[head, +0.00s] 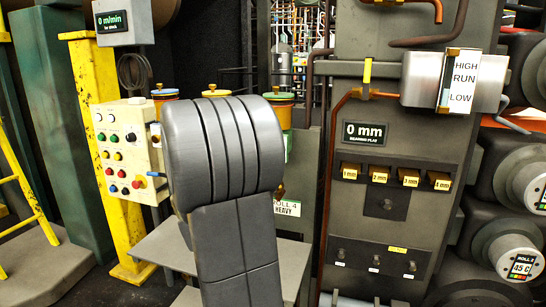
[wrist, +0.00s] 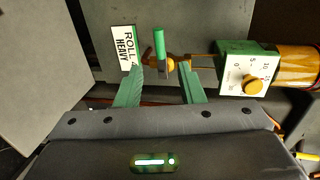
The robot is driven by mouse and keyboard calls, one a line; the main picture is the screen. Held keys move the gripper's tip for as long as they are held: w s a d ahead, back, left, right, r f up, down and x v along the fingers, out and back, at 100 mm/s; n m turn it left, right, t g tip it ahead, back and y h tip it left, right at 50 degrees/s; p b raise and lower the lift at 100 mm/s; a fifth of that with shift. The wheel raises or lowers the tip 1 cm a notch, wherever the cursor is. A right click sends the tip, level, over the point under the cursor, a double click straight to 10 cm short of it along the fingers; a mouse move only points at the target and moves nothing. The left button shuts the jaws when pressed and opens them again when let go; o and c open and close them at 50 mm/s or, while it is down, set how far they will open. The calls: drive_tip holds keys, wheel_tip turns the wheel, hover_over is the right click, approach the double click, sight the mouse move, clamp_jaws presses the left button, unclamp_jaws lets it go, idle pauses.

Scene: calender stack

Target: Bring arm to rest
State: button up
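My arm (head: 230,160), thick and grey, rises across the middle of the head view and hides my gripper there. In the wrist view my gripper (wrist: 161,74) shows two green fingers set apart, with nothing held between them. Just past the fingertips is a small brass valve (wrist: 154,65) with a green lever (wrist: 159,43). I cannot tell whether the fingers touch it.
A ROLL 4 HEAVY sign (head: 287,208) hangs right of my arm. A green dial box (wrist: 247,72) is close to the right finger. A button panel (head: 128,150) and yellow post (head: 100,130) stand left; a grey cabinet (head: 385,220) and rolls (head: 505,250) stand right.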

drive_tip(key=b+x, duration=0.1)
drive_tip(key=x, duration=1)
drive_tip(key=shift+w+d+f, duration=0.1)
drive_tip(key=shift+w, duration=0.4)
drive_tip(key=shift+s+f+n+h+p, duration=0.15)
drive_tip(key=shift+f+n+h+p, duration=0.15)
drive_tip(key=shift+f+n+p, duration=0.4)
drive_tip(key=shift+d+r, duration=0.1)
